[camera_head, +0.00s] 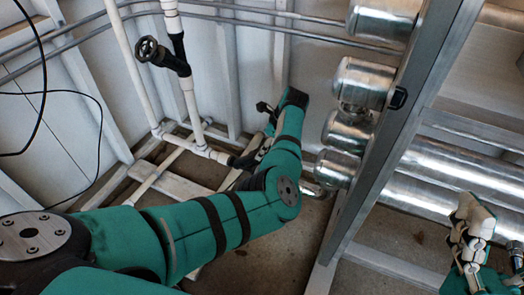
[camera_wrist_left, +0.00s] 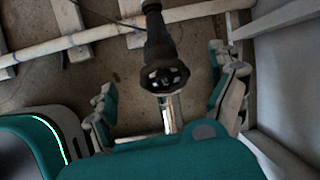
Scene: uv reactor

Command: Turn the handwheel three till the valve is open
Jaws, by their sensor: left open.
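A black handwheel (camera_wrist_left: 164,76) on a black valve body shows in the left wrist view. It sits between the spread fingers of my left gripper (camera_wrist_left: 168,98), with a visible gap to each finger. In the head view, my left arm covers most of that gripper, and a black valve part (camera_head: 243,162) shows beside it. Another black handwheel (camera_head: 147,50) stands higher on the white pipes at upper left, away from the gripper. My right gripper (camera_head: 490,240) is at the lower right, apart from the handwheels; its opening is unclear.
White pipes (camera_head: 190,100) run up and along the floor by the wall. Shiny metal cylinders (camera_head: 362,82) and a metal frame post (camera_head: 385,130) stand right of my left arm. Thin dark cables (camera_head: 98,125) hang at the left. Bare floor shows between the low pipes.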

